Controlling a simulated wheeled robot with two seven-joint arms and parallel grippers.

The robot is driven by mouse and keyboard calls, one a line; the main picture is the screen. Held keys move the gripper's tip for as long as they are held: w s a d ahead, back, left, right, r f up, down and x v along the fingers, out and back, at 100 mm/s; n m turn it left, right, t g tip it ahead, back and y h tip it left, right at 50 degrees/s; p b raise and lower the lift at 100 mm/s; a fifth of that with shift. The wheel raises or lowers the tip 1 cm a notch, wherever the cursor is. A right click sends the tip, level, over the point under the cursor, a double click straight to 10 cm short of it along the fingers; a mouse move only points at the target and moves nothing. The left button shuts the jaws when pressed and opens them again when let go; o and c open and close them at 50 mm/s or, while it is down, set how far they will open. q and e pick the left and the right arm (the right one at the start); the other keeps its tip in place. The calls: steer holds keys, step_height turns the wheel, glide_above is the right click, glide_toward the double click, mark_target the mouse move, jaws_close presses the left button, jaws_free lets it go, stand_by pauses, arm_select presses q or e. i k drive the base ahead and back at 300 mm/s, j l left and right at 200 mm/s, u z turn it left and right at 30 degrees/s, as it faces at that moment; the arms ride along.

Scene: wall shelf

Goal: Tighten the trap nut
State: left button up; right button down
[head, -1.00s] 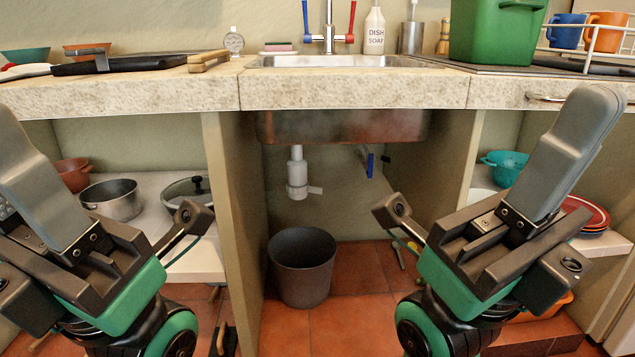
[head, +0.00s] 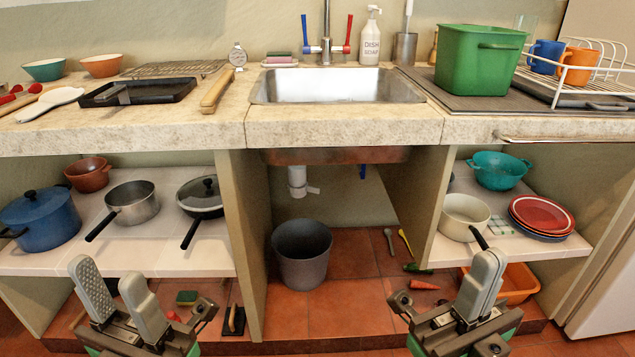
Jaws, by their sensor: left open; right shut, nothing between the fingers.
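The white drain trap (head: 297,180) hangs under the sink basin (head: 335,88), inside the open bay below the counter. Its nut is too small to make out clearly. A dark grey bucket (head: 302,255) stands on the tiled floor below it. My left gripper (head: 118,290) is open and empty at the lower left, in front of the lower left shelf. My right gripper (head: 482,282) is shut and empty at the lower right. Both grippers are well apart from the trap.
Side panels (head: 243,240) bound the sink bay. Pots, including a blue pot (head: 42,220), fill the left shelf; red plates (head: 541,213) and bowls fill the right. A carrot (head: 425,285) and other small items lie on the floor right of the bucket.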

mark_target(296, 192)
steer(key=i+l, duration=0.15)
steer(key=l, duration=0.3)
steer(key=i+l, duration=0.1)
steer(key=l, duration=0.3)
steer(key=i+l, duration=0.15)
steer(key=l, duration=0.3)
steer(key=i+l, duration=0.1)
steer(key=l, duration=0.35)
steer(key=i+j, duration=0.25)
steer(key=i, duration=0.25)
steer(key=u, duration=0.05)
